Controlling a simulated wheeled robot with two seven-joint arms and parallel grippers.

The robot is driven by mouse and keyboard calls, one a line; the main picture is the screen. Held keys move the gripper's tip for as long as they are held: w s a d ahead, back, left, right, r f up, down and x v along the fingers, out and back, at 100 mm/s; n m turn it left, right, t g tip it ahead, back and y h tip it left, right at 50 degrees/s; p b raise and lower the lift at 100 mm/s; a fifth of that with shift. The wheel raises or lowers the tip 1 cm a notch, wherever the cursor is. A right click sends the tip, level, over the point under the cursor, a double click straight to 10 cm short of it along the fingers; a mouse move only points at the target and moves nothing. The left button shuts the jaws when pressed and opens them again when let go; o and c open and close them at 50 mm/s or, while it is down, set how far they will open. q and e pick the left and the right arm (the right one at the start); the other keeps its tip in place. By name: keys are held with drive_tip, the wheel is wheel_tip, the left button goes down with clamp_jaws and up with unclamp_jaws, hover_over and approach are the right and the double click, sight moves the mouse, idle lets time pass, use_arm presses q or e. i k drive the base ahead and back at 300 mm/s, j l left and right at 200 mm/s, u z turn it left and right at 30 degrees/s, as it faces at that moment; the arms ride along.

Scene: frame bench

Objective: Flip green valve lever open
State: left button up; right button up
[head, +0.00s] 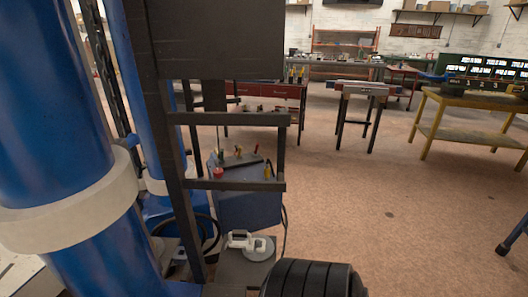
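I see no green valve lever in the head view. Large blue pipes stand at the left; the nearest blue pipe (50,110) has a pale flange collar (70,205) around it. A second, thinner blue pipe (150,75) stands just behind it. No valve body can be made out on the visible parts of these pipes. Neither of my grippers is in view.
A dark metal frame (168,150) stands close in front, beside the pipes. Behind it is a blue cabinet (248,207) with small tools on top. A black ribbed round object (312,280) is at the bottom edge. A yellow workbench (470,115) stands right; the middle floor is clear.

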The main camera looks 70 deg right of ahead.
sight(222, 160)
drive_tip(key=i+l+z, duration=0.1)
drive_tip(key=l+z, duration=0.2)
drive_tip(key=l, duration=2.95)
drive_tip(key=i+l, duration=0.15)
drive_tip(key=l, duration=1.3)
